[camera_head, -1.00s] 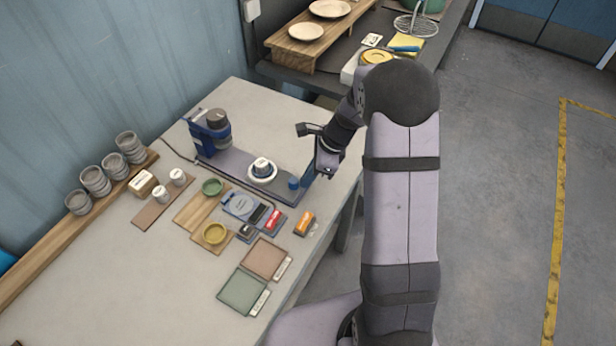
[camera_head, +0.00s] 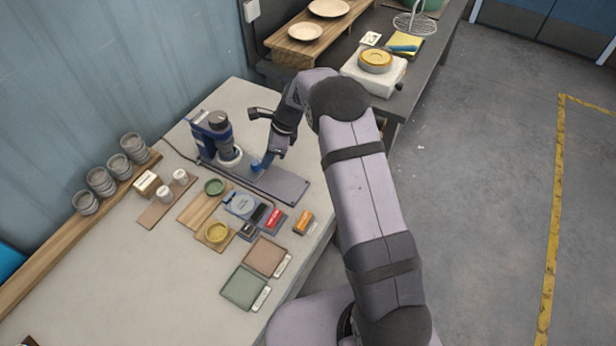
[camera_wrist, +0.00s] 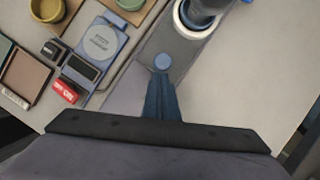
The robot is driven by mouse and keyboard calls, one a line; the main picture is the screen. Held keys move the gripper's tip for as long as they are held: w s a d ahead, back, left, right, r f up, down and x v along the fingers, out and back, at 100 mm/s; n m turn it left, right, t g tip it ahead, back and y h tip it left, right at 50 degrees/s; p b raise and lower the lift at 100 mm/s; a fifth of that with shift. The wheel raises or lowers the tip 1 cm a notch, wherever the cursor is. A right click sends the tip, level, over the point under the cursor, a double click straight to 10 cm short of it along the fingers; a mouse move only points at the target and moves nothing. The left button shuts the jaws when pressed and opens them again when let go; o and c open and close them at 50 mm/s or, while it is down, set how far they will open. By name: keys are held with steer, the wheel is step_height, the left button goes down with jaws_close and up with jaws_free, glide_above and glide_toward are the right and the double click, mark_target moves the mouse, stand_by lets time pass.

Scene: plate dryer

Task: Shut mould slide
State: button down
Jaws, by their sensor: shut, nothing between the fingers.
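The mould slide's white ring (camera_head: 230,160) sits under the head of the blue and grey press (camera_head: 212,128), at the far end of the grey base plate (camera_head: 285,187). The slide's short blue knob (camera_head: 256,166) stands on the near side of the ring. My gripper (camera_head: 268,160) is shut and empty, pointing down on the right side of the knob. In the wrist view the shut blue fingers (camera_wrist: 162,98) are right behind the knob (camera_wrist: 162,62), at or close to touching it. The ring (camera_wrist: 190,20) is partly covered by the press head (camera_wrist: 205,6).
A scale (camera_head: 243,206), green dish (camera_head: 214,187), yellow dish (camera_head: 216,232) and orange box (camera_head: 303,221) lie left of and in front of the base plate. Several grey cups (camera_head: 110,175) stand on the wooden shelf by the wall. The near half of the base plate is clear.

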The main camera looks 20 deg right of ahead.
steer(key=shift+w+a+r, duration=0.2)
steer(key=shift+s+d, duration=0.15)
steer(key=shift+d, duration=0.35)
steer(key=d, duration=0.1)
steer(key=s+d, duration=0.1)
steer(key=d, duration=0.1)
steer(key=shift+s+d+r, duration=0.1)
steer(key=shift+d+r, duration=0.1)
steer(key=shift+d, duration=0.1)
steer(key=b+v, duration=0.3)
steer(key=v, duration=0.6)
steer(key=shift+s+r, duration=0.1)
